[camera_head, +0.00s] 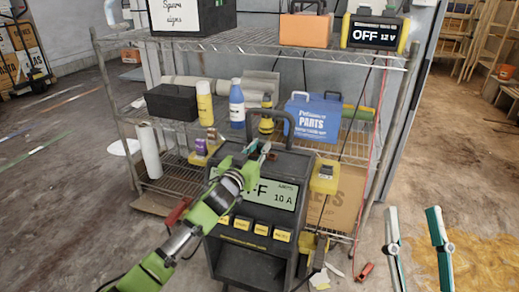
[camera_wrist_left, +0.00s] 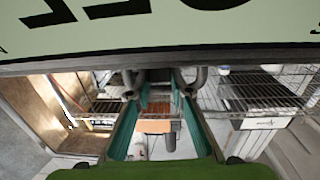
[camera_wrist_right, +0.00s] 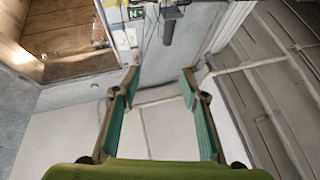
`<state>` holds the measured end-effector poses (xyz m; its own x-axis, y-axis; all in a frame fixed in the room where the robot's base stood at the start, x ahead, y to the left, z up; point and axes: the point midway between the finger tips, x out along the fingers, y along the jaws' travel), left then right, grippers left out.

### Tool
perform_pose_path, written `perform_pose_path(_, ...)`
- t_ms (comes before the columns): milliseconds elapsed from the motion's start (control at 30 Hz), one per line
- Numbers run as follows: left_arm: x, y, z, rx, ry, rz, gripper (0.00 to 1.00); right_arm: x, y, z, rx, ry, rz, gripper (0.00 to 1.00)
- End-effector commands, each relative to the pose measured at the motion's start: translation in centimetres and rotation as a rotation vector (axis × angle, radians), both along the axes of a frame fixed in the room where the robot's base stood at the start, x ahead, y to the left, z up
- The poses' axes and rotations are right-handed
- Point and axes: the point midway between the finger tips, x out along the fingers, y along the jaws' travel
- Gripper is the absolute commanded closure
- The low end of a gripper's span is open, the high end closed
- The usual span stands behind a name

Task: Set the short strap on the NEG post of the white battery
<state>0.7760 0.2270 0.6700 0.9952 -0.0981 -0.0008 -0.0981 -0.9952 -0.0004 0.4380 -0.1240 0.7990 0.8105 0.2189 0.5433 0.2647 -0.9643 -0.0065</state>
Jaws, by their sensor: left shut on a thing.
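I cannot make out the white battery, its NEG post or the short strap in any view. My left gripper (camera_head: 259,152) is at the top of the grey charger (camera_head: 216,250), just in front of its handle (camera_head: 270,112). My right gripper (camera_head: 414,228) is open over the floor at the right. In the right wrist view its fingers are apart with nothing between them.
A wire shelf rack (camera_head: 240,40) stands behind the charger. It carries a black box (camera_head: 171,103), a yellow bottle (camera_head: 205,104), a blue bottle (camera_head: 237,104) and a blue PARTS case (camera_head: 313,120). A red clamp (camera_head: 178,212) is beside the charger.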

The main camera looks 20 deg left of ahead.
Motion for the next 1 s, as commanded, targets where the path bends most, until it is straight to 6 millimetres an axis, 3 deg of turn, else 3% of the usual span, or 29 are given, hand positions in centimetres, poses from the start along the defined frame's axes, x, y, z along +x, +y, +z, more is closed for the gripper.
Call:
perform_pose_path(167, 0.0, 0.1, 1.9, 0.000, -0.002, 0.001, 1.00, 1.9, 0.0, -3.2, -0.054, 0.186, -0.011, 0.60)
perform_pose_path(467, -1.8, 1.7, 5.4, 0.002, -0.003, 0.001, 1.00, 3.0, -0.9, -12.4, -0.167, 0.615, -0.037, 0.60)
perform_pose_path(667, -3.4, 3.2, 8.0, 0.002, -0.003, 0.001, 1.00, 0.9, -2.3, -18.8, -0.241, 0.914, -0.053, 0.60)
perform_pose_path(800, -5.1, 4.7, 9.2, 0.003, 0.000, 0.002, 1.00, -1.7, -3.6, -22.8, -0.289, 1.121, -0.065, 0.60)
perform_pose_path(1000, -7.7, 7.0, 10.6, 0.003, 0.000, 0.001, 1.00, -6.1, -5.2, -26.6, -0.342, 1.366, -0.077, 0.60)
